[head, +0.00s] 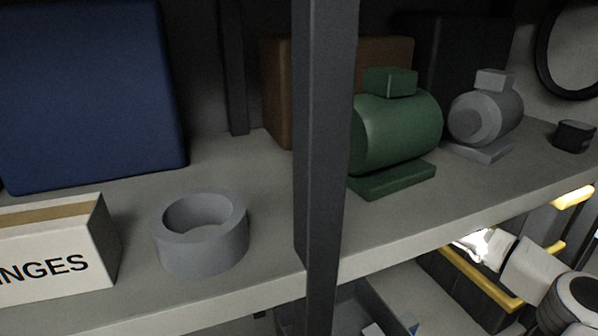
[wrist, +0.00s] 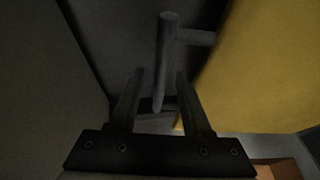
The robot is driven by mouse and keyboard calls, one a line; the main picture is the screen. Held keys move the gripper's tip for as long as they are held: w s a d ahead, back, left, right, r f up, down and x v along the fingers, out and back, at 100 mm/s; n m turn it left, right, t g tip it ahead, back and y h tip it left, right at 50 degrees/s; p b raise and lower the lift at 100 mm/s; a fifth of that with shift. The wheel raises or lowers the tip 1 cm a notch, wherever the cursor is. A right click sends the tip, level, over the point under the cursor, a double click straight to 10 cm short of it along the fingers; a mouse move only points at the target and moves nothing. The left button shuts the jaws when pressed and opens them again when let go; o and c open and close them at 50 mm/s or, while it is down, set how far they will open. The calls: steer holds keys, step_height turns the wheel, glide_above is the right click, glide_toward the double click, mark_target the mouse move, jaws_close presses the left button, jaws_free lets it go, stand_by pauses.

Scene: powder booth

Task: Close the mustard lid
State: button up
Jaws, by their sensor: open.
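In the wrist view a large mustard-yellow panel (wrist: 265,65), seemingly the lid, fills the right side. A grey bar handle (wrist: 166,60) stands upright in the picture, with a stub running right toward the yellow panel. My gripper (wrist: 160,85) is open, with one finger either side of the bar's lower end; I cannot tell whether they touch it. In the head view, yellow edging (head: 480,277) shows on a dark box below the shelf at lower right, and another yellow piece (head: 574,197) lies above it. My white arm reaches there; my fingers are not discernible in that view.
A shelf (head: 265,245) above carries a grey ring (head: 202,245), a HINGES box (head: 50,255), a blue case (head: 90,95), a green motor (head: 397,135) and a grey motor (head: 487,110). A dark post (head: 322,150) stands in front. A dark wall (wrist: 40,90) lies left of my gripper.

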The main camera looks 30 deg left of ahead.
steer(key=p+x, duration=0.2)
steer(key=x, duration=0.2)
jaws_close()
stand_by(0.4)
stand_by(1.1)
